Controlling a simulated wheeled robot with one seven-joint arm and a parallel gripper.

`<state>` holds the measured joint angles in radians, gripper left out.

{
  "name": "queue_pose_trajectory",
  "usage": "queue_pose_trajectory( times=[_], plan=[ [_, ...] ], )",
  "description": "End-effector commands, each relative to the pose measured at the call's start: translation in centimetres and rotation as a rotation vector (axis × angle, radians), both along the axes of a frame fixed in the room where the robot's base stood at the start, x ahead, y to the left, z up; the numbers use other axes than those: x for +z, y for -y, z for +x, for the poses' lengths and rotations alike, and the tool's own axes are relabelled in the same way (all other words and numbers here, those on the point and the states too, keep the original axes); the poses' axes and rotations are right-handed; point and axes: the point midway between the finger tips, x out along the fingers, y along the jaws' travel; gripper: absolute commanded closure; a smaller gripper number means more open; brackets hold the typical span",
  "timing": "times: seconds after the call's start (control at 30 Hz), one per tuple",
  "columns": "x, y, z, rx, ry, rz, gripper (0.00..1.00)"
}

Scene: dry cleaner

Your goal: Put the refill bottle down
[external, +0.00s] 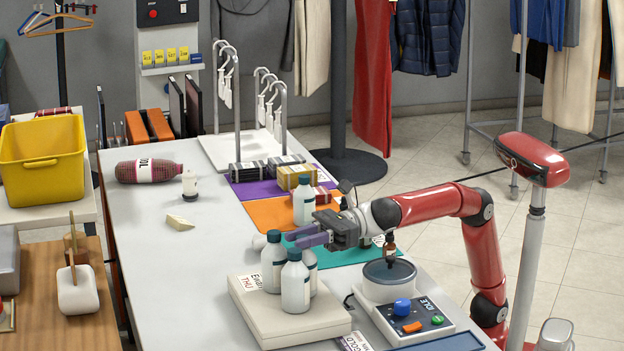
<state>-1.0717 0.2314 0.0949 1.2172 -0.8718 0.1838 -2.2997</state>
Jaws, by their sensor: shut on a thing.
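My gripper (308,236) has purple fingers and reaches left from the wrist, level with the caps of other bottles.
The pale box (305,330) has bare surface in front of the bottles. Coloured mats (265,215) lie behind.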

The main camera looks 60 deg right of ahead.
Motion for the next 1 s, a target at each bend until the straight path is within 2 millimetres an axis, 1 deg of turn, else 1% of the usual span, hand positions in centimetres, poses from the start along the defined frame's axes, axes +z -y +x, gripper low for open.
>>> queue_pose_trajectory(
  times=[0.07,0.1,0.13,0.17,0.4,0.5,0.57,0.67,0.9,1.0],
  plan=[
    [-0.3,0.0,0.0,0.000,0.001,0.001,1.00],
    [-0.3,0.0,0.0,0.000,0.000,0.000,0.70],
    [-0.3,0.0,0.0,0.000,0.000,0.000,0.66],
    [-0.3,0.0,0.0,0.000,-0.001,-0.001,0.65],
    [-0.2,0.0,0.0,0.000,-0.001,-0.001,0.65],
    [0.4,0.0,0.0,0.000,0.000,0.000,0.65],
    [0.0,0.6,-0.4,0.000,0.001,0.001,0.65],
    [0.0,2.1,-1.3,-0.001,0.001,0.002,0.65],
    [0.1,6.6,-4.0,0.000,0.001,0.002,0.65],
    [0.1,8.2,-4.9,-0.002,0.001,0.000,0.65]
  ],
)
